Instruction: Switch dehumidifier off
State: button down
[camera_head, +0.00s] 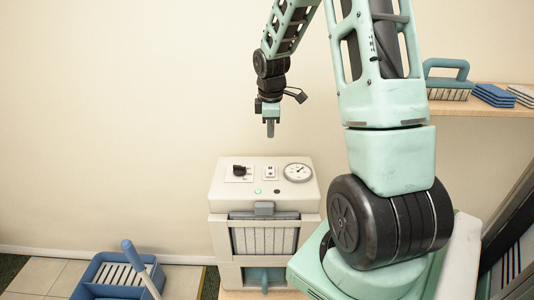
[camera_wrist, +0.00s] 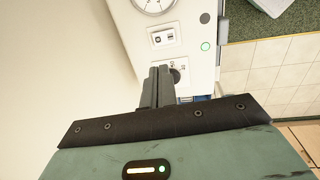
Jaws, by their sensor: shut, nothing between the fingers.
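The dehumidifier (camera_head: 264,178) is a cream box with a control panel on its sloped top. The panel has a black knob (camera_head: 239,171) at left, a small white rocker switch (camera_head: 270,172) in the middle and a round gauge (camera_head: 297,172) at right. A green light (camera_head: 257,191) is lit near the front edge. My gripper (camera_head: 270,131) points down above the panel, shut and empty, apart from it. In the wrist view, the shut fingers (camera_wrist: 160,72) partly hide the knob (camera_wrist: 175,75); the rocker switch (camera_wrist: 164,38) shows clear beyond them, and the green light (camera_wrist: 205,46) glows.
A slatted filter (camera_head: 265,239) shows in the dehumidifier's front. A blue tub (camera_head: 113,276) with a handled tool stands on the floor at left. A wooden shelf (camera_head: 470,107) at right holds a brush-like tool (camera_head: 447,82) and blue pads (camera_head: 493,95). The wall behind is bare.

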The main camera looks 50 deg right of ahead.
aim_at(271, 169)
jog(key=shift+w+d, duration=0.1)
jog(key=shift+d, duration=0.1)
jog(key=f, duration=0.4)
jog(key=f+p, duration=0.1)
jog(key=f, duration=0.3)
jog(key=w+d+f+p, duration=0.1)
jog(key=f, duration=0.4)
jog(key=shift+d+f, duration=0.1)
jog(key=shift+f, duration=0.35)
jog(key=shift+d+f, duration=0.1)
jog(key=shift+f, duration=0.1)
